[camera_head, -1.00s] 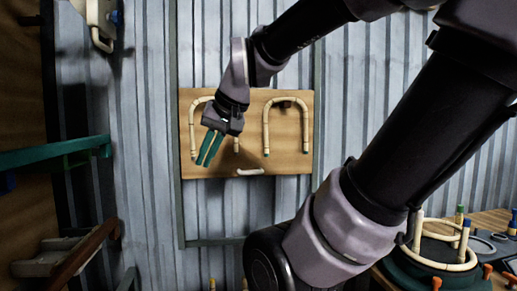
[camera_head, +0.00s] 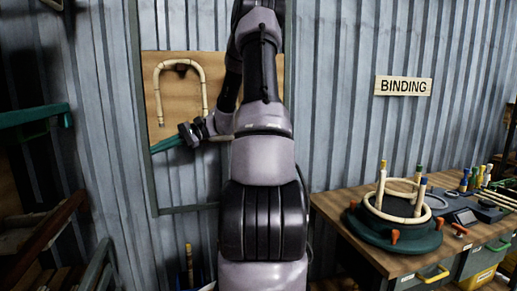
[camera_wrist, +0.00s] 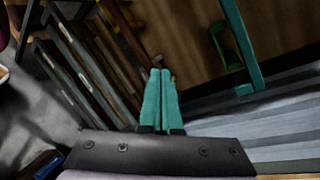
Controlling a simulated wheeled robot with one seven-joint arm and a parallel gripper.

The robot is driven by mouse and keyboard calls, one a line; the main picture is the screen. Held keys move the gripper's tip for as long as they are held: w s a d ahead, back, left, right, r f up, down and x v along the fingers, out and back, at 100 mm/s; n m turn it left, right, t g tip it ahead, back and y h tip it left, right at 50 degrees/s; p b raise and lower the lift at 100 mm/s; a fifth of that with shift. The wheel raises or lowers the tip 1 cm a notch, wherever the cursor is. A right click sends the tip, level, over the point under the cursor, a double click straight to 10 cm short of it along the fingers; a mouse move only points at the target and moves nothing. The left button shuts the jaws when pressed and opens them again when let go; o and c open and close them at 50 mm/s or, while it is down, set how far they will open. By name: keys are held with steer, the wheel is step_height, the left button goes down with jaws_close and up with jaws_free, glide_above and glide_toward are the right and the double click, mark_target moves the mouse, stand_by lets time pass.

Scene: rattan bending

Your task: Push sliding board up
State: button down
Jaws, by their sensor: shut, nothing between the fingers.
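The sliding board (camera_head: 151,103) is a tan wooden panel in a grey-green frame on the corrugated wall. A pale U-shaped rattan piece (camera_head: 158,92) hangs on its left side. My arm hides much of its right side. A pale bar shows at its lower edge (camera_head: 222,138), partly behind my wrist. My gripper (camera_head: 165,144) is in front of the board's lower left, its teal fingers pointing left. The fingers also show in the wrist view (camera_wrist: 160,100), together and empty. I cannot tell whether they touch the board.
A workbench (camera_head: 325,205) at the right holds a round green jig (camera_head: 390,235) with a rattan ring and posts, and several tools. A "BINDING" sign (camera_head: 403,86) is on the wall. At the left, a teal bar (camera_head: 35,116) and wooden racks (camera_head: 45,235) stick out.

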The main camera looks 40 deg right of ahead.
steer(key=w+d+f+m+t, duration=0.35)
steer(key=d+t, duration=0.25)
steer(key=d, duration=0.2)
steer(key=w+d+f+m+t, duration=0.2)
steer(key=d+m+t, duration=0.25)
steer(key=d, duration=0.35)
steer(key=w+d+f+m+t, duration=0.2)
steer(key=w+d+m+t, duration=0.15)
steer(key=d+t, duration=0.35)
steer(key=s+d+f+m+t+h, duration=0.2)
steer(key=s+d+f+m+h, duration=0.2)
steer(key=d+f+m+h, duration=0.55)
steer(key=s+d+f+m+t+h, duration=0.35)
steer(key=d+m+h, duration=0.75)
steer(key=h, duration=0.5)
steer(key=w+d+r, duration=0.2)
steer(key=w+r, duration=0.1)
steer(key=r, duration=0.2)
steer(key=w+d+r+n+g, duration=0.1)
steer(key=w+d+r, duration=0.1)
steer(key=r, duration=0.4)
steer(key=shift+w, duration=0.55)
steer(key=shift+d, duration=0.1)
